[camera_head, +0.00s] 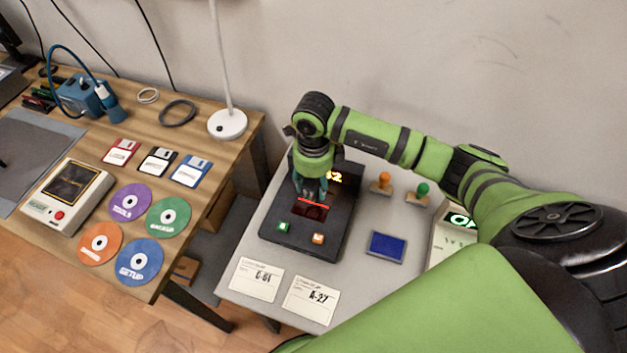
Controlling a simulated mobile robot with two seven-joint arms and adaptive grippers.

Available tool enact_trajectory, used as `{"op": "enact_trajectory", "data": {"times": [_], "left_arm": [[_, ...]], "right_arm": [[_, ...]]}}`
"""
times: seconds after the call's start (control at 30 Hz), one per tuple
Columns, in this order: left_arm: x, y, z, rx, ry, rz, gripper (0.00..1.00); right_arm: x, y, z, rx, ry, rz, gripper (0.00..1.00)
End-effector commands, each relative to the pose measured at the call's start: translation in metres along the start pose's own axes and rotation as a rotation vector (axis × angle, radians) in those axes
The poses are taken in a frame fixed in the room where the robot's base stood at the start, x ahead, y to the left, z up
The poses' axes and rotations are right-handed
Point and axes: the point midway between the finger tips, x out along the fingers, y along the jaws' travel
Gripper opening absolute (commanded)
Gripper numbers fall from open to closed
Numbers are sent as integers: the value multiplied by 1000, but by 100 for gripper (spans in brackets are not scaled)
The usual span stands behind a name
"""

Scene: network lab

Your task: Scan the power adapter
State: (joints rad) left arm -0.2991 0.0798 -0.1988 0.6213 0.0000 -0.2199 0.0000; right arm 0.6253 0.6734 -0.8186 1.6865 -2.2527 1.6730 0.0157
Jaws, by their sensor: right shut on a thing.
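My right gripper (311,190) points down over the black scanner (334,221) on the grey table. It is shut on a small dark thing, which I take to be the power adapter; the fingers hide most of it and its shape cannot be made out. A red line glows on the scanner's dark window just below the fingertips. Orange digits are lit at the scanner's back, partly hidden by the gripper. Whether the held thing touches the window cannot be told. My left gripper is not in view.
Two cards (257,279), a blue pad (386,247), stamps (381,183) and a lit device (455,225) surround the scanner. The wooden table (185,265) at left holds discs, floppy disks, a cream device (66,196), a lamp base (227,124) and a blue corded unit (82,97).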

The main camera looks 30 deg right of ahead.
Motion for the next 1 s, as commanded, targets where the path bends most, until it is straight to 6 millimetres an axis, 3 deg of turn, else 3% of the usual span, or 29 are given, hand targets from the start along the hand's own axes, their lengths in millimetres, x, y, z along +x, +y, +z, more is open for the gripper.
{"op": "enact_trajectory", "data": {"times": [0.53, 1.0], "left_arm": [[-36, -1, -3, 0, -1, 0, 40], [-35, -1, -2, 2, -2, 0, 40]], "right_arm": [[-56, -1, 0, -1, -2, -2, 12], [-63, 1, 2, -59, -3, -2, 12]]}}
